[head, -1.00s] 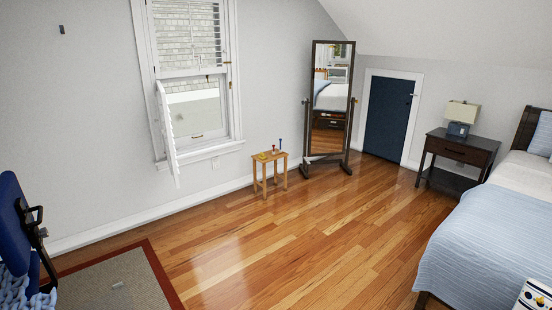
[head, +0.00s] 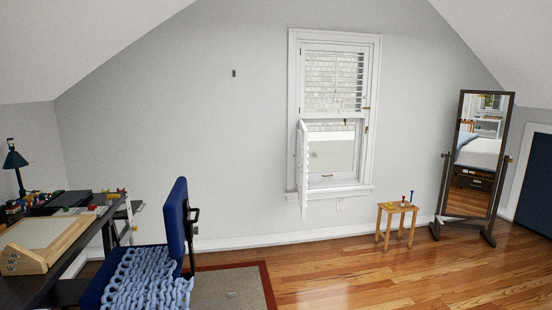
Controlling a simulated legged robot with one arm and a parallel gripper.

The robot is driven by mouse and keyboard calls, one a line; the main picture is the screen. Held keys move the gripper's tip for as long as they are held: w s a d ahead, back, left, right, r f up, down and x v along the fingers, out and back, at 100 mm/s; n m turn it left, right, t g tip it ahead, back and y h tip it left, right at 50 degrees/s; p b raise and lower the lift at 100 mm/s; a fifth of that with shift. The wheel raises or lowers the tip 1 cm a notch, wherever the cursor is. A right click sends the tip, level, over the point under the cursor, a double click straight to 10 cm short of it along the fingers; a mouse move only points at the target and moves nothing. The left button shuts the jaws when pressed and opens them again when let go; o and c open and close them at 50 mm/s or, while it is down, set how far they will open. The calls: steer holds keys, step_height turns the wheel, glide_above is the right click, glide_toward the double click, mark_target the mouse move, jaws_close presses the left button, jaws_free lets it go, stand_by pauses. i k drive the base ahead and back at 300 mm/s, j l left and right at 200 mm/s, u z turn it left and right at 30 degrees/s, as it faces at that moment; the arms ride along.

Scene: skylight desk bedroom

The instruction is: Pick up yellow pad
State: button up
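A small light-wood stool (head: 401,210) stands by the wall, between the window and the standing mirror. A small yellow item (head: 390,204) lies on the left part of its top; it is too small to tell whether it is the yellow pad. Other small items, one of them upright and blue, are on the same top. My gripper is not in view.
A dark desk (head: 40,285) with a wooden tray (head: 40,245) and many small objects is at the left. A blue chair (head: 177,222) with a knitted blue throw stands beside it. Wooden floor (head: 340,280) before the stool is clear.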

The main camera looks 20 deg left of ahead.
mark_target(389, 205)
steer(key=u, duration=0.2)
steer(key=i+u, duration=0.1)
steer(key=i, duration=6.85)
steer(key=i+z, duration=0.25)
steer(key=i, duration=0.15)
steer(key=i+j+z, duration=0.25)
steer(key=i, duration=0.15)
